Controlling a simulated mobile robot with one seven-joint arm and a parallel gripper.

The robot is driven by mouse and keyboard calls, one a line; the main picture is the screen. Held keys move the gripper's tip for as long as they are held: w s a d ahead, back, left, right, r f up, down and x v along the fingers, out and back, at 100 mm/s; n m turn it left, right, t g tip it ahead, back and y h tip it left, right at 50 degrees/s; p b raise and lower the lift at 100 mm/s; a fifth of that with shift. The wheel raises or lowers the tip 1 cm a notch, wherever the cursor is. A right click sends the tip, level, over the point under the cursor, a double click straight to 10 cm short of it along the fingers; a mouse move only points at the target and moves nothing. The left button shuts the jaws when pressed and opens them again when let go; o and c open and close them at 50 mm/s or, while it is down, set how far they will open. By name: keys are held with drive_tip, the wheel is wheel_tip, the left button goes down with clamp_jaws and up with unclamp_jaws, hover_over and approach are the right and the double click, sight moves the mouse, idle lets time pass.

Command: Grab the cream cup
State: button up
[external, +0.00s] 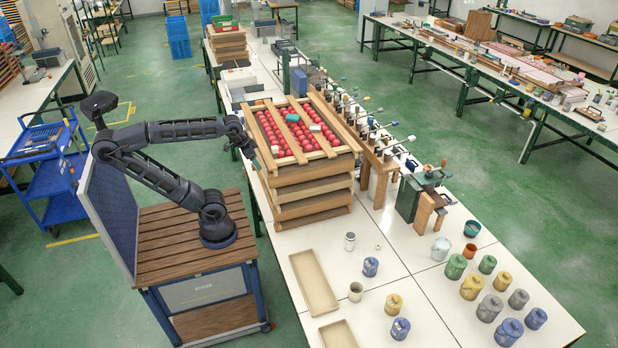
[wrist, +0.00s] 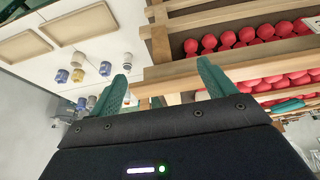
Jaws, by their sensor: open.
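The cream cup (external: 356,292) stands on the white table to the right of a long beige tray, in the front part of the external view. It also shows small at the left of the wrist view (wrist: 78,59). My gripper (external: 256,163) is beside the left side of the stacked wooden trays, well away from the cup. In the wrist view my gripper (wrist: 162,70) has its two green fingers wide apart, with nothing held between them.
A stack of wooden trays (external: 310,200) with red balls on top rises beside my gripper. A silver cup (external: 350,241), a blue cup (external: 370,267) and a yellow cup (external: 394,304) stand near the cream cup. Beige trays (external: 313,283) lie left of it.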

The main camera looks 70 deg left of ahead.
drive_tip(key=w+d+r+n+h, duration=0.2)
drive_tip(key=w+d+r+n, duration=0.4)
drive_tip(key=w, duration=0.5)
drive_tip(key=n+g+h, duration=0.2)
drive_tip(key=n+g, duration=0.2)
drive_tip(key=n, duration=1.1)
hover_over(355, 285)
drive_tip(key=s, duration=0.2)
wheel_tip(355, 285, down, 6)
drive_tip(key=r, duration=0.1)
wheel_tip(355, 285, down, 37)
drive_tip(key=shift+f, duration=0.15)
drive_tip(key=x, duration=0.5)
drive_tip(key=shift+w+d+f, duration=0.1)
drive_tip(key=shift+d+f, duration=0.15)
drive_tip(key=shift+f, duration=0.05)
drive_tip(key=shift+w+a+x, duration=0.15)
drive_tip(key=shift+x, duration=1.1)
drive_tip(key=shift+w+a+x, duration=0.1)
drive_tip(key=shift+w+x, duration=0.05)
drive_tip(key=shift+x, duration=1.15)
drive_tip(key=c, duration=1.1)
drive_tip(key=shift+r, duration=0.1)
